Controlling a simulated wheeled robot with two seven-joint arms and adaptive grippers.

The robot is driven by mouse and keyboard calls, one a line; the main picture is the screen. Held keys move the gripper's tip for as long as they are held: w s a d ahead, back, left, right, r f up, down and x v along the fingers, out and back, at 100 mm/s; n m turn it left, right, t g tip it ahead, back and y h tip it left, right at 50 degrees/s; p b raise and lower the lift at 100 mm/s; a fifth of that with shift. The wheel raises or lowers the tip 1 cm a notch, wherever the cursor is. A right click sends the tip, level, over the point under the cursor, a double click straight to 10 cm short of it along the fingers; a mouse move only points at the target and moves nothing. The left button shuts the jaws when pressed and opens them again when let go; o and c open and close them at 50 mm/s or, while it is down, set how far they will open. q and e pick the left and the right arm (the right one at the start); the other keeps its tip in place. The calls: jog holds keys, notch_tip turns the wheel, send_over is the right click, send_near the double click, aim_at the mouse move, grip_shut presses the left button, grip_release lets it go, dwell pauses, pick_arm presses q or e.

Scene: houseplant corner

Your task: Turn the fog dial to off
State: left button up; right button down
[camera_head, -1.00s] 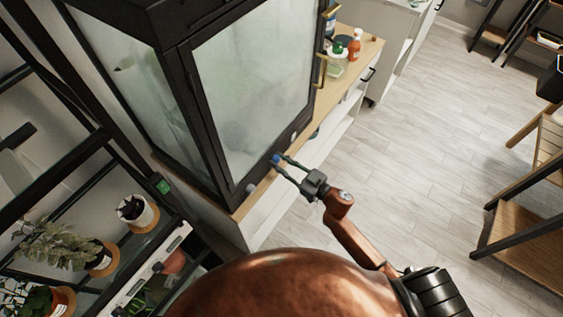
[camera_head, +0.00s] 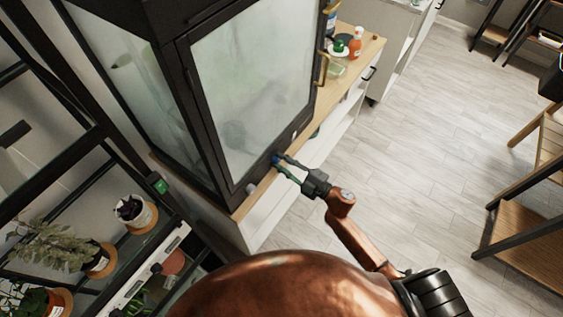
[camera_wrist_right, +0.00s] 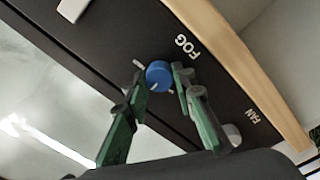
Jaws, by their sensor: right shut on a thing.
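The blue fog dial (camera_wrist_right: 159,75) sits on the black front panel of the glass cabinet, beside the white FOG label (camera_wrist_right: 187,46) in the right wrist view. A short white mark shows on its face; I cannot tell which setting it points to. My right gripper (camera_wrist_right: 159,76) is shut on the dial, one finger on each side. In the head view, the dial (camera_head: 276,159) is a small blue spot between the fingertips of the right gripper (camera_head: 279,160). My left gripper is not in view.
A pale knob (camera_wrist_right: 233,133) near the FAN label is partly behind a finger. The misted cabinet (camera_head: 250,90) stands on a wooden-topped unit with bottles (camera_head: 355,43) at its far end. Potted plants (camera_head: 133,211) fill a shelf at left. Open floor (camera_head: 420,150) lies to the right.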

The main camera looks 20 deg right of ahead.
jog(key=n+b, duration=0.2)
jog(key=n, duration=0.4)
jog(key=shift+f+n+y, duration=0.15)
jog(key=shift+n+y, duration=0.15)
jog(key=shift+n, duration=0.1)
jog(key=n+b, duration=0.2)
jog(key=n, duration=0.2)
jog(key=shift+g, duration=0.4)
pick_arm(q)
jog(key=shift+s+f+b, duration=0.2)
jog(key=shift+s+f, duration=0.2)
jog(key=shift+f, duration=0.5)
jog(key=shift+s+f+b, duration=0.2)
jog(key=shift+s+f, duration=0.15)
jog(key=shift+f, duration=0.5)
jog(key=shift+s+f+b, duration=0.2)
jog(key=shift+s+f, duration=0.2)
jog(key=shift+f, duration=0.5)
pick_arm(e)
jog(key=shift+w+d+n, duration=0.1)
jog(key=shift+n, duration=1.3)
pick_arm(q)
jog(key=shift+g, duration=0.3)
pick_arm(e)
jog(key=c, duration=1.6)
grip_release()
jog(key=v, duration=1.2)
